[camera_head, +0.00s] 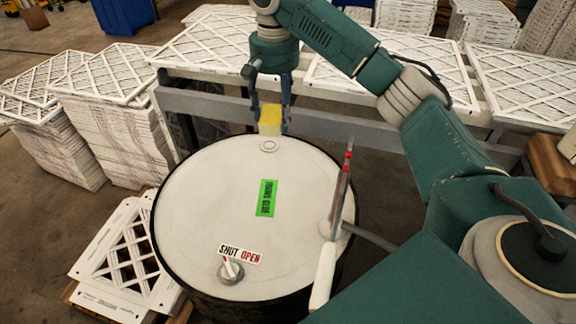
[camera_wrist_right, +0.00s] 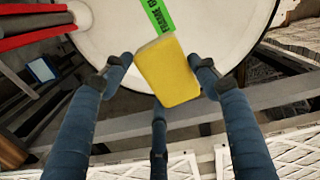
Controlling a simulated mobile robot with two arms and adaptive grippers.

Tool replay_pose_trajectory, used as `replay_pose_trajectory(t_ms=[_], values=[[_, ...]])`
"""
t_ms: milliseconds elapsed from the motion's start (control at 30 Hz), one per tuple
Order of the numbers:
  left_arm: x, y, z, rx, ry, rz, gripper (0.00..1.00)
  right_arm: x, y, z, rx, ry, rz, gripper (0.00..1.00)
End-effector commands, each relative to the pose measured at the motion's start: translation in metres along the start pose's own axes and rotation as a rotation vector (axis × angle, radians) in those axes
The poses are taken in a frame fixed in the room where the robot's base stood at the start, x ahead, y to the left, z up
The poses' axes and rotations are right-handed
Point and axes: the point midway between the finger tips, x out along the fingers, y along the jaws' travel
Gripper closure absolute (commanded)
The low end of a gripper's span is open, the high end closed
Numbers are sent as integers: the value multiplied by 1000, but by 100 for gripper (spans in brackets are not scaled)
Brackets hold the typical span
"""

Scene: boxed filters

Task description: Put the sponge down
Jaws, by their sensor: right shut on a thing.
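The yellow sponge (camera_head: 270,119) is at the far edge of the white drum lid (camera_head: 205,215) in the head view. My right gripper (camera_head: 270,128) reaches in from above and is shut on the sponge. In the right wrist view the sponge (camera_wrist_right: 167,72) sits between the fingers of my right gripper (camera_wrist_right: 162,70), with the lid behind it. I cannot tell whether the sponge touches the lid. My left gripper is not in view.
The lid bears a green label (camera_head: 267,198), a SHUT/OPEN label (camera_head: 240,254) and a small knob (camera_head: 232,270). A red-tipped rod (camera_head: 342,185) stands at its right side. Stacks of white filters (camera_head: 118,125) surround the drum. A grey rail (camera_head: 340,126) runs behind it.

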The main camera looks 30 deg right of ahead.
Motion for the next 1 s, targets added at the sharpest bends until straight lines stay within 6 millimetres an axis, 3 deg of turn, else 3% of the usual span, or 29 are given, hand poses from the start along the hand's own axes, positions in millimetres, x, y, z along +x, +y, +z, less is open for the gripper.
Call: replay_pose_trajectory(t_ms=[100,267,433,800,1000], values=[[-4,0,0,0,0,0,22,-4,19,-30,122,-5,0,61],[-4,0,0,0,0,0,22,3,35,-45,204,-3,1,61],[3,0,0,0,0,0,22,38,37,-46,216,-5,3,61],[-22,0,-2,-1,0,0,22,128,38,-47,216,-2,3,61],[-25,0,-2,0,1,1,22,154,38,-47,215,0,1,61]])
